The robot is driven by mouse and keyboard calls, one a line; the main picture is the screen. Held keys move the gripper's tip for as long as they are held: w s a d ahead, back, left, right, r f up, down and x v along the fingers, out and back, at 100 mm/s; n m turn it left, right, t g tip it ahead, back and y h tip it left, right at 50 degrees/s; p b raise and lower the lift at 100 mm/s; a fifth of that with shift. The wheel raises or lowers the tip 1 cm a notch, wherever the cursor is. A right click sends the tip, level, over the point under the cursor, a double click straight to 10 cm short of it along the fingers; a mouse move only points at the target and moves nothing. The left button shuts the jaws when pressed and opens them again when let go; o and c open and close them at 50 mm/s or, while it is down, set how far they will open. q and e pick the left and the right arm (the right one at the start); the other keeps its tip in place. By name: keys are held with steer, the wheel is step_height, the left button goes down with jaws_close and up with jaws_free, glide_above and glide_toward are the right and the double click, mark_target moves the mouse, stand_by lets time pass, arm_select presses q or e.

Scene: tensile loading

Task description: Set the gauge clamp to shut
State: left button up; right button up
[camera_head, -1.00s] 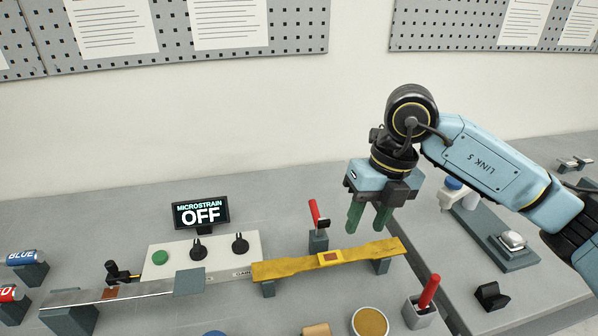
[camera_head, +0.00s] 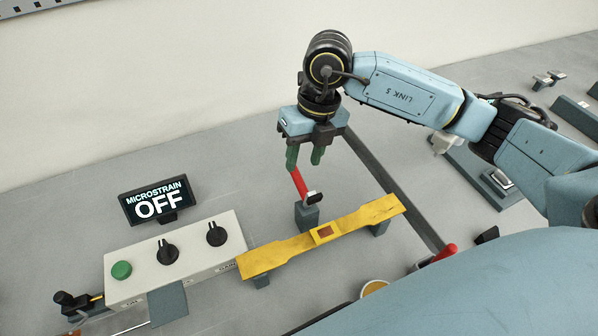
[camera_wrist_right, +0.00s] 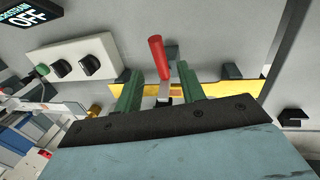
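The gauge clamp has a red handle (camera_head: 299,183) that stands up, leaning left, from a grey block (camera_head: 307,217) with a dark tip piece beside it. The block is just behind the yellow test bar (camera_head: 282,252), which carries a small orange-brown gauge patch (camera_head: 324,232). My right gripper (camera_head: 304,160) is open with green fingers, at the top of the handle. In the right wrist view, the red handle (camera_wrist_right: 158,58) shows between the two spread fingers; contact cannot be told. My left gripper is not in view.
A white control box (camera_head: 180,258) with a green button and black knobs stands left of the clamp, below a display (camera_head: 157,200) reading MICROSTRAIN OFF. Another red handle (camera_head: 445,252) is at the right, partly hidden by a blue part of me.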

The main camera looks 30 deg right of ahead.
mark_target(299, 177)
steer(key=shift+w+a+f, duration=0.1)
steer(key=shift+a+f, duration=0.1)
steer(key=shift+f, duration=0.7)
steer(key=shift+s+a+f, duration=0.1)
steer(key=shift+a+f, duration=0.05)
steer(key=shift+f, duration=0.75)
steer(key=shift+w+a+f, duration=0.1)
steer(key=shift+a+f, duration=0.1)
steer(key=shift+f, duration=0.7)
jaws_close()
